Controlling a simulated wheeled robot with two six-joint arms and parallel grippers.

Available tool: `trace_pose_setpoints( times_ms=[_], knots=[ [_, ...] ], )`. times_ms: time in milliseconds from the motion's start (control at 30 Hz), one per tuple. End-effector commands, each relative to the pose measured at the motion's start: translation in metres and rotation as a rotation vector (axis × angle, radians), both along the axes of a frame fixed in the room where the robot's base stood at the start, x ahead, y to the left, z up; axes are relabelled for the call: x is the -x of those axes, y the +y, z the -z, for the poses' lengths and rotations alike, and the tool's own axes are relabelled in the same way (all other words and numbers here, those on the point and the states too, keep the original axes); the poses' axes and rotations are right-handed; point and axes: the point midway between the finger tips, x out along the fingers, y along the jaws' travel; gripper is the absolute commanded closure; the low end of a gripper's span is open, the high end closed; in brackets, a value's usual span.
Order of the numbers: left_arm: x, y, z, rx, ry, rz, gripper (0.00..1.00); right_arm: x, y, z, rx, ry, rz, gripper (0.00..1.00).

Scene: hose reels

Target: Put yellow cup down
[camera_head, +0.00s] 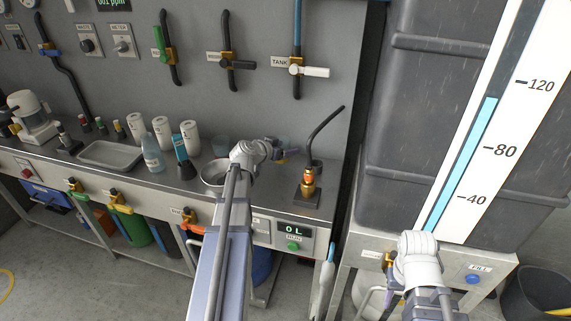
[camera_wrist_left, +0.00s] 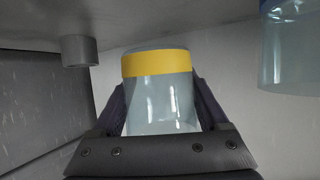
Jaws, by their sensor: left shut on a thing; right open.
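The yellow cup (camera_wrist_left: 157,64), clear with a yellow band at one end, sits between the fingers of my left gripper (camera_wrist_left: 158,95) in the left wrist view. The gripper is shut on it. In the head view my left arm reaches over the steel counter (camera_head: 145,178), and the left gripper (camera_head: 280,153) is small and partly hidden by its wrist near the right end. Whether the cup touches a surface cannot be told. My right gripper (camera_head: 392,287), at lower right before the tank stand, is open and partly hidden by its wrist.
A clear cup with a blue band (camera_wrist_left: 290,45) is beside the held cup. A round metal bowl (camera_head: 213,176) lies next to my left arm. A brass fitting with a black spout (camera_head: 308,184) stands at the counter's right. White canisters (camera_head: 162,131) and a tray (camera_head: 108,153) are farther left.

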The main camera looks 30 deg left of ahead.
Motion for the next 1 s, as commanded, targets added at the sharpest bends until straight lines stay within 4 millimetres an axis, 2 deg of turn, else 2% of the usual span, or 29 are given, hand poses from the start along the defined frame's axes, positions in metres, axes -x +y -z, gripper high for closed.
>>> trace_pose_setpoints(
  times_ms=[167, 467, 900, 933, 1000],
  knots=[
    [0.0, 0.0, 0.003, 0.0, 0.0, 0.0, 0.82, 0.0, 0.0, 0.004, 0.0, 0.0, 0.0, 0.5],
    [0.0, 0.0, 0.038, 0.0, 0.0, 0.0, 0.82, 0.0, 0.0, 0.038, 0.0, 0.0, 0.0, 0.5],
    [0.0, 0.0, 0.041, 0.0, 0.0, 0.0, 0.82, 0.0, 0.0, 0.041, 0.0, 0.0, 0.0, 0.5],
    [0.0, 0.0, 0.04, 0.0, 0.0, 0.0, 0.21, 0.0, 0.0, 0.04, 0.0, 0.0, 0.0, 0.5],
    [0.0, 0.0, 0.039, 0.0, 0.0, 0.0, 0.13, 0.0, 0.0, 0.039, 0.0, 0.0, 0.0, 0.5]
  ],
)
